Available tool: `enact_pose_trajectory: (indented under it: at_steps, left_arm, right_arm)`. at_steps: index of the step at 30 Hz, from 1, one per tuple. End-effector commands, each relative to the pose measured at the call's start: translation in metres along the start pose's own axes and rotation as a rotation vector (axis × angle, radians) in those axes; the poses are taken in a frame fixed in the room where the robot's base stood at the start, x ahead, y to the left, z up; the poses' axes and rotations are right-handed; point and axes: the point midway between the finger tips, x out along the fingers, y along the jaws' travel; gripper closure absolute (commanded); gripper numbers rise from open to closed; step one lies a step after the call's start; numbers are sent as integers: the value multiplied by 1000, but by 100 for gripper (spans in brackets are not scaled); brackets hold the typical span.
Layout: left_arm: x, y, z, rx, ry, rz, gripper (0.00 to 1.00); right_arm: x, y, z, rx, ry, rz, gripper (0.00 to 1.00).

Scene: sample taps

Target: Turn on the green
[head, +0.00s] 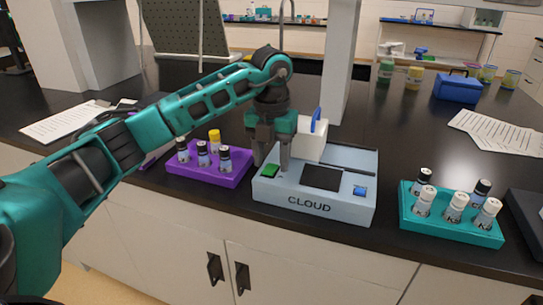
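A grey-blue machine marked CLOUD (318,211) stands near the front edge of the black bench. It has a green button (270,171) at its left, a dark square panel (322,178) in the middle and a blue button (360,191) at its right. My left gripper (271,164) points down over the machine's left end, with its fingers apart and nothing seen between them. The green button shows between and just below the fingertips; I cannot tell whether they touch it. My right gripper is out of view.
A purple rack (232,180) with several vials stands close left of the machine, a teal rack (450,228) with several vials to its right. A white block with a blue handle (311,140) rises at the machine's back. Papers (497,132) lie at right.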

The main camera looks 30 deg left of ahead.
Motion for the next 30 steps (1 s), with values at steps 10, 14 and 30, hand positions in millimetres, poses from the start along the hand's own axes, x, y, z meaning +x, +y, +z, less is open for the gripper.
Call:
enact_pose_trajectory:
  at_steps: [10,14,30]
  left_arm:
    - [0,0,0,0,0,0,84]
    - [0,0,0,0,0,0,97]
    - [3,1,-5,-1,-202,3,100]
  right_arm:
    - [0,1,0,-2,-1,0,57]
    - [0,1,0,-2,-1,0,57]
    - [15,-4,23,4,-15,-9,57]
